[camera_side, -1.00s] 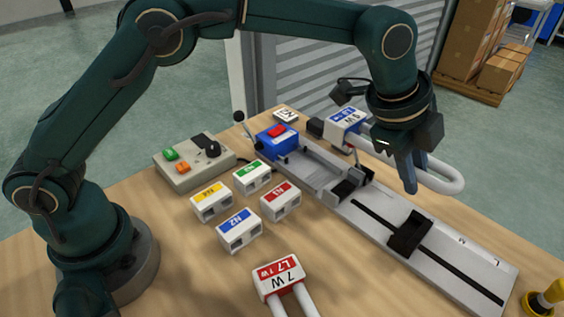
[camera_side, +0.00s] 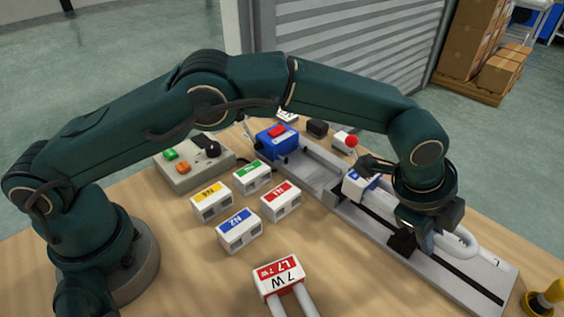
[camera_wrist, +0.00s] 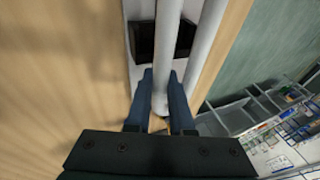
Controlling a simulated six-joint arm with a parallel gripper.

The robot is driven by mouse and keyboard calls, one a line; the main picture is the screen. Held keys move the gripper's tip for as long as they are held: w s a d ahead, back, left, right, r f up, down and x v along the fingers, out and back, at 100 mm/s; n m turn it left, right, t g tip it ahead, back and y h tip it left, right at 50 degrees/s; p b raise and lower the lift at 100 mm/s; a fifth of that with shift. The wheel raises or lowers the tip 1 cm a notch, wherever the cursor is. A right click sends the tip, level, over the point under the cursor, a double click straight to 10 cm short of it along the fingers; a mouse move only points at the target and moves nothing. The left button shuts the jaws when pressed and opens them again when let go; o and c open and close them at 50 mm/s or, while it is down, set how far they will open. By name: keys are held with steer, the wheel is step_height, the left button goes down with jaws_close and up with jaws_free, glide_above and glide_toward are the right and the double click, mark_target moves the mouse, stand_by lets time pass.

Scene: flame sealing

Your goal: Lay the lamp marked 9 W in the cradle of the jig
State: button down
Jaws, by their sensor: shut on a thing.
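The lamp with the blue label (camera_side: 358,184), whose 9 W marking showed upside down a second ago, lies lengthwise over the jig's long grey bed (camera_side: 440,280). My gripper (camera_side: 424,243) is shut on its white tube, near the bent end. In the wrist view my gripper (camera_wrist: 160,100) has one tube (camera_wrist: 168,45) between its fingers. A black cradle block (camera_side: 402,243) is beside and under the tubes; it also shows in the wrist view (camera_wrist: 143,42). I cannot tell whether the lamp rests on it or hangs just above. My wrist hides part of the lamp.
A 7 W lamp with a red label (camera_side: 278,275) lies at the front. Several coloured-label blocks (camera_side: 239,230) stand left of the jig. A control box (camera_side: 194,160) and a blue clamp unit (camera_side: 277,140) are behind them. A yellow-black object (camera_side: 545,298) stands at the right.

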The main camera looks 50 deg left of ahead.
steer(key=shift+f, duration=0.1)
steer(key=shift+f, duration=0.5)
steer(key=c, duration=0.8)
jaws_free()
